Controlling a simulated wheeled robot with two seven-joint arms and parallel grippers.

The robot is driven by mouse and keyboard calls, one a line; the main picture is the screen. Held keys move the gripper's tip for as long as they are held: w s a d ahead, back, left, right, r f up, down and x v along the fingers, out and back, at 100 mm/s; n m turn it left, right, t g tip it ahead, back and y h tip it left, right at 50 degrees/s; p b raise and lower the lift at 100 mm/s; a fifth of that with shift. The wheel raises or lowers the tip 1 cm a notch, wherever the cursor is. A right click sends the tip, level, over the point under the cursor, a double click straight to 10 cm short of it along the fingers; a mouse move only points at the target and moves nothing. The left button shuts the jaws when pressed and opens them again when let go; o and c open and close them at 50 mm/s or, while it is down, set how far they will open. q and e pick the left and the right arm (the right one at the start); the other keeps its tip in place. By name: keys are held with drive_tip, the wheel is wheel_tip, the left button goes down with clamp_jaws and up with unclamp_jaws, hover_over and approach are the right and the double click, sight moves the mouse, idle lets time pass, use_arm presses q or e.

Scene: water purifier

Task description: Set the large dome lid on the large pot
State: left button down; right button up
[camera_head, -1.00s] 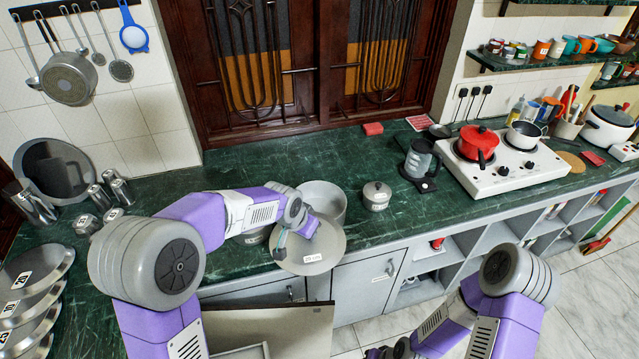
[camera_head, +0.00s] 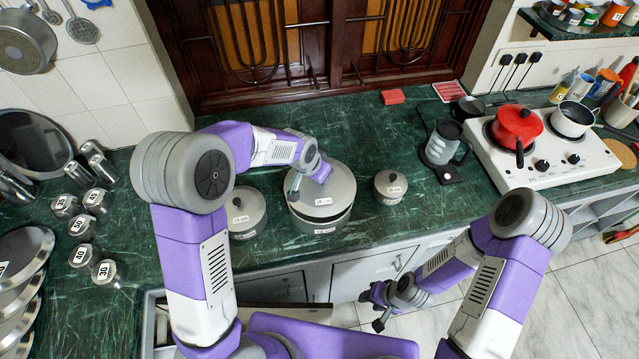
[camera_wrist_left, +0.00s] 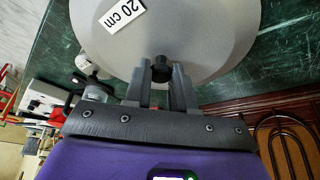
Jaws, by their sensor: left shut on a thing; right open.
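The large dome lid (camera_head: 335,190) is grey, with a "20 cm" label, and shows large in the left wrist view (camera_wrist_left: 195,30). My left gripper (camera_wrist_left: 162,78) is shut on its dark knob (camera_wrist_left: 161,67). The lid is over the large pot (camera_head: 322,226), covering its opening. A dark gap shows under the lid's front rim; I cannot tell whether the lid touches the pot. My left forearm hides part of the lid in the head view. My right gripper (camera_head: 374,308) is open and empty, low in front of the counter.
A small lidded pot (camera_head: 246,215) stands left of the large pot, and another (camera_head: 390,188) stands right. Several metal canisters (camera_head: 82,228) stand at the left.

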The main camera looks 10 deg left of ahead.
use_arm(q)
drive_tip(key=shift+w+f, duration=0.1)
drive_tip(key=shift+f, duration=2)
drive_tip(key=shift+f+b, duration=0.35)
drive_tip(key=shift+b, duration=0.2)
drive_tip(key=c, duration=0.9)
unclamp_jaws()
drive_tip(key=shift+c, duration=0.2)
drive_tip(key=shift+r, duration=0.1)
drive_tip(key=shift+r, duration=0.1)
drive_tip(key=shift+r+p, duration=0.2)
drive_tip(key=shift+p, duration=0.25)
drive_tip(key=v, duration=1.2)
drive_tip(key=shift+p, duration=0.45)
